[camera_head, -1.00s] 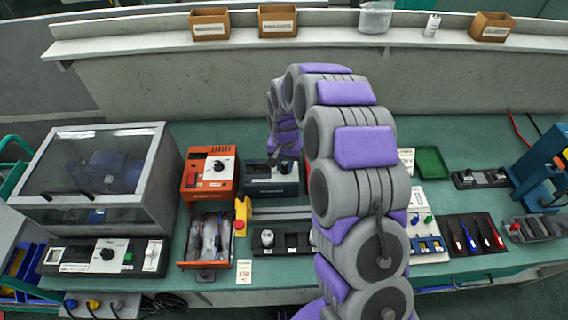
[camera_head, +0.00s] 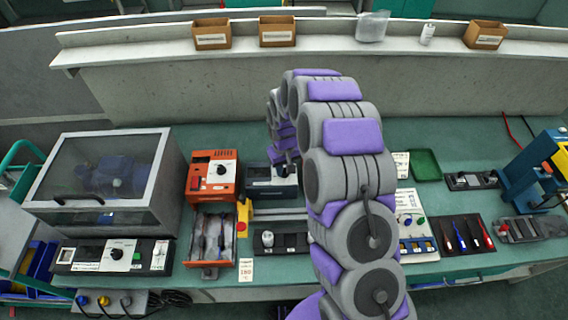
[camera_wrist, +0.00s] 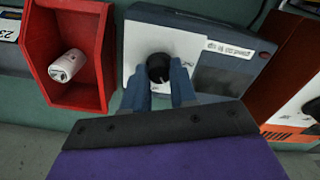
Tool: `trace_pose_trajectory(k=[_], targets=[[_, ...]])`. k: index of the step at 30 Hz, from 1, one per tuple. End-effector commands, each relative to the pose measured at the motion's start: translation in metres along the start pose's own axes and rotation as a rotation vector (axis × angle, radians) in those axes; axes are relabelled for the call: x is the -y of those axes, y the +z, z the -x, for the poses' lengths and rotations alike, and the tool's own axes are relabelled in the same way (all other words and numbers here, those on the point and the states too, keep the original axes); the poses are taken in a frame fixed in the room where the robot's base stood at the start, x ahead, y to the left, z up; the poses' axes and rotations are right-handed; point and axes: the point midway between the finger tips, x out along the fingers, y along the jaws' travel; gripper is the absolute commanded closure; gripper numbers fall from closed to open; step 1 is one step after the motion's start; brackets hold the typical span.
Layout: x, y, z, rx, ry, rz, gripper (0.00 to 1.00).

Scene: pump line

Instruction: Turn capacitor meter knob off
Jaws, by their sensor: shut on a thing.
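The capacitor meter (camera_head: 272,184) is a dark blue-grey box on the bench, right of the orange device. In the wrist view the meter (camera_wrist: 222,80) shows a white plate with a round black knob (camera_wrist: 159,66) and a small white label strip. My gripper (camera_wrist: 160,70) has its two blue-grey fingers on either side of the knob, shut on it. In the head view my arm arches over the bench and comes down at the meter; the fingertips cannot be made out there. The knob's pointer direction cannot be read.
An orange device (camera_head: 212,170) stands close left of the meter, with an open drawer (camera_head: 211,265) of tools below. In the wrist view a red bin (camera_wrist: 55,88) holding a white cylinder (camera_wrist: 66,66) sits beside the meter. A clear-lidded case (camera_head: 150,190) stands farther left.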

Motion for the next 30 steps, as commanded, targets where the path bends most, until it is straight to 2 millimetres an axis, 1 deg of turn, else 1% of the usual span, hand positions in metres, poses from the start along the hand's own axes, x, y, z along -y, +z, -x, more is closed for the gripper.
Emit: trace_pose_trajectory(k=[18, 24, 30], targets=[[0.0007, 0.0011, 0.0006, 0.004, -0.001, 0.581, 1.00], [0.0005, 0.0012, -0.0002, 0.003, -0.002, 0.739, 1.00], [0.0001, 0.0010, -0.0006, 0.003, -0.002, 0.855, 1.00]])
